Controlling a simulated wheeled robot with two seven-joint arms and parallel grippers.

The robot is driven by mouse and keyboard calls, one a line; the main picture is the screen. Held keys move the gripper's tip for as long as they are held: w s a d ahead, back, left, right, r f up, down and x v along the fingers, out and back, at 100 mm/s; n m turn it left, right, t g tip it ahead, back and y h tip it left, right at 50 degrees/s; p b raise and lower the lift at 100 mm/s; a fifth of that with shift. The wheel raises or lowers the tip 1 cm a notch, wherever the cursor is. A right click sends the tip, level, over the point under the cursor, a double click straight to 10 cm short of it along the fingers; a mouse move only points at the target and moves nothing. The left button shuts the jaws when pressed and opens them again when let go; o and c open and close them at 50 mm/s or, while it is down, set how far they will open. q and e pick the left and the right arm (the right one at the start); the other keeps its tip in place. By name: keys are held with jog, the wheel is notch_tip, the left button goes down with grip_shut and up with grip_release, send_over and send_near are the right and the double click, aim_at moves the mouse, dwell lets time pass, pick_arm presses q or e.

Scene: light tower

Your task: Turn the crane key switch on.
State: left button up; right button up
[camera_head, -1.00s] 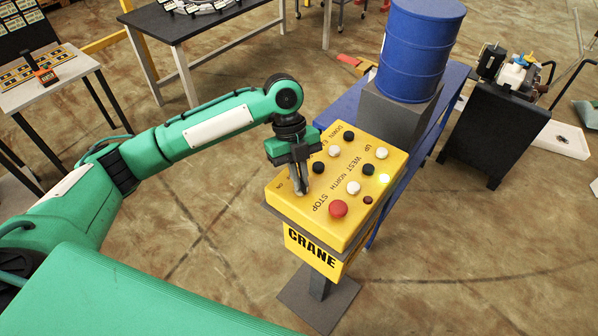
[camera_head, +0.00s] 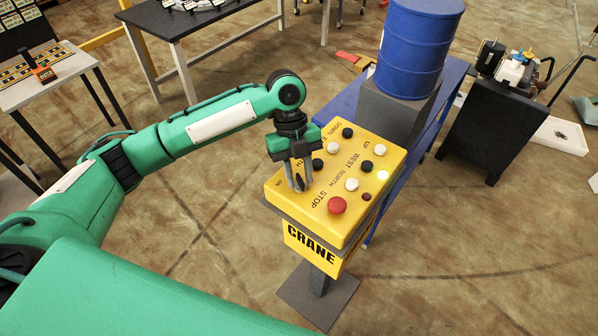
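The yellow crane control box (camera_head: 345,200) stands on a pedestal in the middle of the head view. My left gripper (camera_head: 299,185) is over the left corner of its top panel, pointing down. Its two fingers stand apart, with a small dark piece (camera_head: 298,182), apparently the key switch, between them. I cannot tell whether the fingers touch it. Part of the panel and its lettering is hidden behind the gripper. My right gripper is not in view.
The panel also carries a red stop button (camera_head: 337,205), several black and white buttons, and a lit lamp (camera_head: 383,175). A blue drum (camera_head: 415,50) stands on a grey block (camera_head: 395,110) behind the box.

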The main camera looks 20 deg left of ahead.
pick_arm(q)
jog(key=b+v, duration=0.3)
jog(key=v, duration=1)
jog(key=shift+w+a+r, duration=0.15)
jog(key=shift+r, duration=0.15)
